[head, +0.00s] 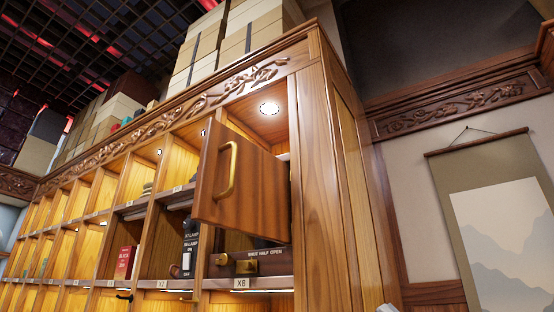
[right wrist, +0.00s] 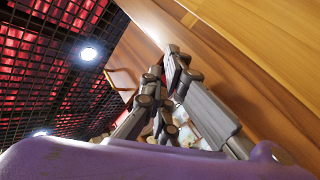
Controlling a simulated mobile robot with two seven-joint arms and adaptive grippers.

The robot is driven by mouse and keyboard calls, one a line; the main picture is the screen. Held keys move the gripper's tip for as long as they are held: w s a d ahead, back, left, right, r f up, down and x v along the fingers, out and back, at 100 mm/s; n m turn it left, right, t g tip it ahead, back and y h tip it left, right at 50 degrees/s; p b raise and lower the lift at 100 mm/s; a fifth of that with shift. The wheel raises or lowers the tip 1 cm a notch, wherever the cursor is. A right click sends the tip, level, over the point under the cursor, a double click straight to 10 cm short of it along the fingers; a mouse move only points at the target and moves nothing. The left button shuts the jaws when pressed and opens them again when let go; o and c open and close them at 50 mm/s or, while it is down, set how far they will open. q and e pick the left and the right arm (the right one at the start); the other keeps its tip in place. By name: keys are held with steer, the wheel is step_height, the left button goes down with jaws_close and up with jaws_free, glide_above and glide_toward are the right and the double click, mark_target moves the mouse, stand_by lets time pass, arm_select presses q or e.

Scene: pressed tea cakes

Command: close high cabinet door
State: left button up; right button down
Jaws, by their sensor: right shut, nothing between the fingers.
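The high cabinet door (head: 240,185) is a wooden panel with a curved brass handle (head: 228,170). It stands swung open at the top right compartment of the tall wooden cabinet (head: 318,170), and the lit inside shows behind it. My right gripper (right wrist: 168,68) shows in the right wrist view with its fingers together and empty. A wooden surface (right wrist: 235,75) lies close beside it; I cannot tell which part of the cabinet this is. In the head view only a small pale piece shows at the bottom edge, right of the cabinet. My left gripper is in neither view.
Cardboard-coloured boxes (head: 268,22) stand on top of the cabinet. Lit cubbies (head: 130,180) run off to the left, one holding a red box (head: 124,262). A hanging scroll (head: 500,220) is on the right wall. The space in front of the door looks clear.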

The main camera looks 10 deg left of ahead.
steer(key=s+a+r+n+g+h, duration=0.1)
steer(key=s+a+r+n+g, duration=0.3)
steer(key=s+r+n+g, duration=0.25)
steer(key=s+a+r+n+g+h, duration=0.1)
steer(key=s+a+r+n+g, duration=0.3)
steer(key=r+n, duration=0.45)
steer(key=s+d+r+n+t+h, duration=0.1)
steer(key=s+d+r+t+h, duration=0.15)
steer(key=s+r+h, duration=0.5)
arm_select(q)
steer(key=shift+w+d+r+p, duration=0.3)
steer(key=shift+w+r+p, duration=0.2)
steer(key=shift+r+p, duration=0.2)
arm_select(e)
steer(key=w+a+r+y, duration=0.1)
steer(key=w+a, duration=0.4)
steer(key=a, duration=0.9)
steer(key=shift+w+r+y, duration=0.15)
steer(key=shift+y, duration=0.6)
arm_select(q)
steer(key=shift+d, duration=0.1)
